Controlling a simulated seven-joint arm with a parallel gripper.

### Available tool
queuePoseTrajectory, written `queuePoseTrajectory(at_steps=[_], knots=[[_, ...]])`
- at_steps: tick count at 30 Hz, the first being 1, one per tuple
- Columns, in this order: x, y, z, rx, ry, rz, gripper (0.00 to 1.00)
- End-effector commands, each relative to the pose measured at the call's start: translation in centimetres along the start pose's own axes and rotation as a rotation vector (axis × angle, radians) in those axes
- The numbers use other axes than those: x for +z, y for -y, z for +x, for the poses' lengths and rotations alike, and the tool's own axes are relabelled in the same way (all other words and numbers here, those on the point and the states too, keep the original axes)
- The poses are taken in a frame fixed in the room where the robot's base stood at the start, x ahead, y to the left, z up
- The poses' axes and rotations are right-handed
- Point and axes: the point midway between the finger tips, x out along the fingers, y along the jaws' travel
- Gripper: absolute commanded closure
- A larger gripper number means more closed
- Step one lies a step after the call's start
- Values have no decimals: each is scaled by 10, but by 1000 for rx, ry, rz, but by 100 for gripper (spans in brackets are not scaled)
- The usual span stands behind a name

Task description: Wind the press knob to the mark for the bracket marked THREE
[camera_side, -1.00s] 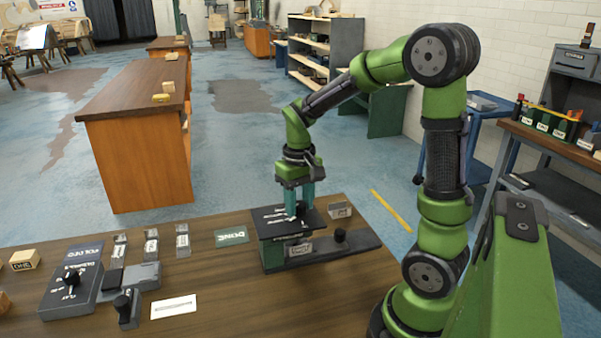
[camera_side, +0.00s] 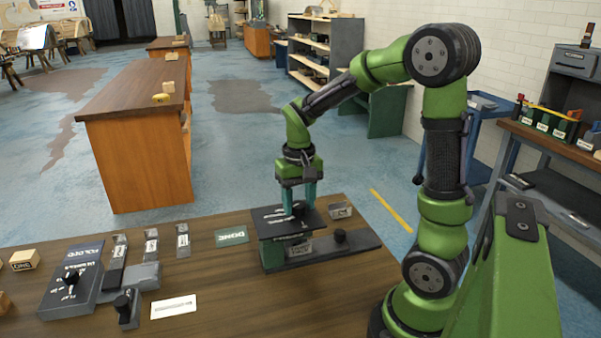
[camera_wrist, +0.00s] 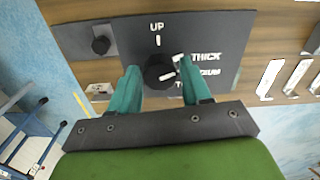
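The press (camera_side: 268,228) stands on the bench with a dark top plate; this plate also shows in the wrist view (camera_wrist: 225,35). Its round black knob (camera_wrist: 158,72) sits on the plate beside white marks reading UP, THICK and a partly covered word ending in DIUM.
Another grey labelled piece (camera_side: 340,209) lies behind the press, and a small black knob (camera_side: 340,235) stands on its base. A green DONE pad (camera_side: 232,236), labelled strips (camera_side: 151,245), a white card (camera_side: 174,306) and a dark control panel (camera_side: 75,275) are to the left.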

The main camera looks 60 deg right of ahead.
Motion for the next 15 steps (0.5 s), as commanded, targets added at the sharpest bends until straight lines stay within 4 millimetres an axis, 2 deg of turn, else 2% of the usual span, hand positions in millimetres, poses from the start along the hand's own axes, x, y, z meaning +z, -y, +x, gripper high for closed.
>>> queuePoseTrajectory(at_steps=[1,3,11,15], knots=[[0,0,0,0,0,0,44],[0,0,0,0,0,-1,35],[0,0,1,1,1,-2,35],[-1,0,-9,0,-2,-3,35]])
